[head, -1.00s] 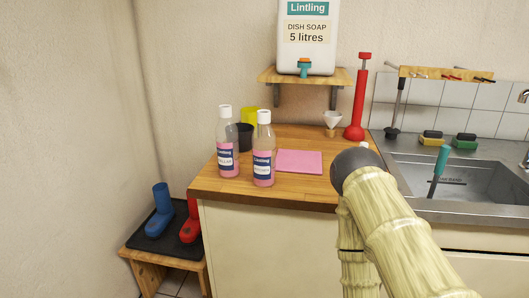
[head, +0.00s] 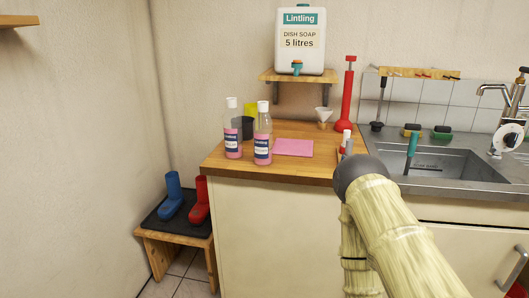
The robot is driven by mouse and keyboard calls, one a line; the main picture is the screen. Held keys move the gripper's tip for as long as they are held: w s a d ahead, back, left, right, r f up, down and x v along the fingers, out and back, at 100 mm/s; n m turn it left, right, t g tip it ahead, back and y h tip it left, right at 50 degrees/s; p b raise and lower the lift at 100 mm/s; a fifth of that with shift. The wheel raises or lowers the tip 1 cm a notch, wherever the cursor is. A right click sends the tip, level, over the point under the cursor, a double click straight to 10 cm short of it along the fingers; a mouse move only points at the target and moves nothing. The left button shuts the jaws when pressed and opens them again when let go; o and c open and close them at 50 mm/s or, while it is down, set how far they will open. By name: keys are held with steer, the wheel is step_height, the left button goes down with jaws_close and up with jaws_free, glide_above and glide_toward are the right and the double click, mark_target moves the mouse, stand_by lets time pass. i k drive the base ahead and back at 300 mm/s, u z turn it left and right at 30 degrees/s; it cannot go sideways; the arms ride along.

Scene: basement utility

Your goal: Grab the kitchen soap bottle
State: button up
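Two clear bottles with white caps, pink liquid and dark labels stand upright on the wooden counter. The right bottle (head: 263,135) is nearer the camera, and its label seems to read "Kitchen", though the print is very small. The left bottle (head: 232,130) looks alike; its label word is hard to read now and seemed to end in "LLAR" earlier. The two stand close together, with a narrow gap. My bent arm crosses the lower right of the view, apart from both bottles.
A dark cup (head: 247,128) and yellow item (head: 251,109) stand behind the bottles. A pink cloth (head: 293,147) lies right of them. A small white-topped object (head: 346,137) is partly hidden by my arm. A sink (head: 440,163) is right; boots (head: 172,195) stand on a low bench left.

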mark_target(262, 123)
steer(key=k, duration=0.4)
steer(key=u, duration=1.45)
steer(key=i, duration=1.9)
steer(key=z, duration=1.1)
